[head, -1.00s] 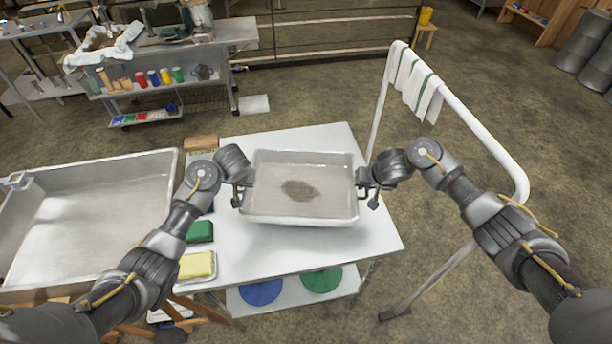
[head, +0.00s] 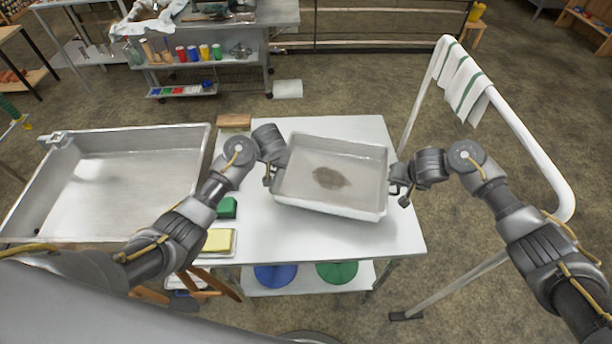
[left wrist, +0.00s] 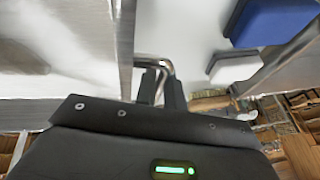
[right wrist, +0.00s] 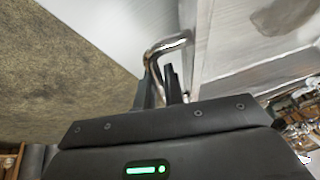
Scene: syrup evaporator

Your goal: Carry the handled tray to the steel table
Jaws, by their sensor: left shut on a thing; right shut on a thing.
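The handled tray (head: 297,203) is a shallow, pale metal pan with a brown patch on its floor. It is over the white-topped table (head: 402,235) in the middle of the head view; I cannot tell if it touches the top. My left gripper (head: 271,174) is shut on its left handle, and the bent handle (left wrist: 155,64) shows between the fingers in the left wrist view. My right gripper (head: 402,187) is shut on the right handle, which also shows in the right wrist view (right wrist: 168,46). A grey steel table (head: 275,14) with a lower shelf stands at the back left.
A large steel basin (head: 70,190) adjoins the table's left side. A yellow sponge (head: 217,240), a green block (head: 227,208) and a brown block (head: 234,122) lie along the table's left edge. A white rail (head: 525,135) with a striped towel (head: 465,80) stands at the right.

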